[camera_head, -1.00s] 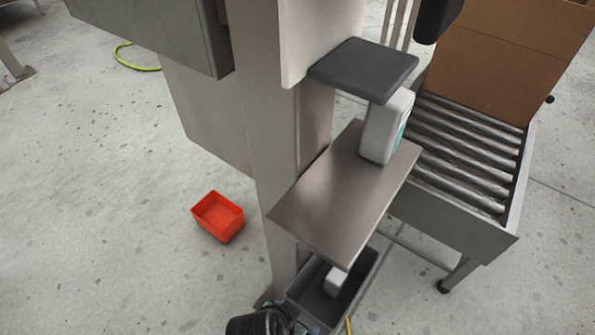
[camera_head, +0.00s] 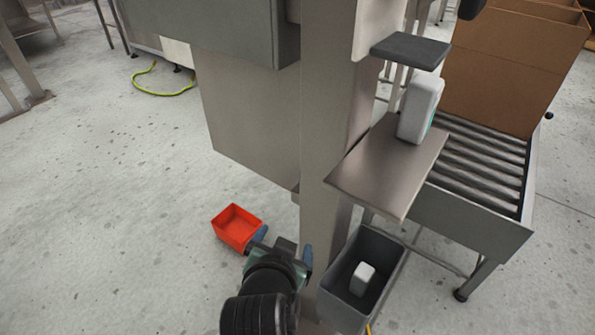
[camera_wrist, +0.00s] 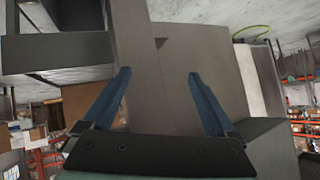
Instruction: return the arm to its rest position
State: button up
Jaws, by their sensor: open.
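My gripper (camera_head: 284,244) is at the bottom middle of the head view, at the end of my dark arm. Its two blue fingers are spread apart, and nothing is between them. In the wrist view my gripper (camera_wrist: 160,82) also shows open and empty, with a grey metal column and panel beyond the fingers. In the head view it appears between the red bin and the grey bin, in front of the column's lower part. Most of my arm is out of view.
A red bin (camera_head: 222,232) sits on the floor at left. A grey bin (camera_head: 340,304) holds a white object (camera_head: 362,279). A white container (camera_head: 420,107) stands on a metal shelf (camera_head: 375,172) beside a roller conveyor (camera_head: 485,165) with a cardboard box (camera_head: 510,75).

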notch_tip(320, 180, up, 26)
jog(key=w+d+n+t+b, duration=0.1)
jog(key=w+n+t+b, duration=0.2)
jog(key=t, duration=0.6)
jog(key=s+d+r+n+t+y+b, duration=0.1)
jog(key=s+r+n+t+b, duration=0.15)
jog(key=s+r+t, duration=0.95)
notch_tip(320, 180, up, 39)
jog(key=g+p, duration=0.4)
jog(key=p, duration=2.9)
jog(key=shift+s, duration=0.25)
jog(key=shift+d+f, duration=0.1)
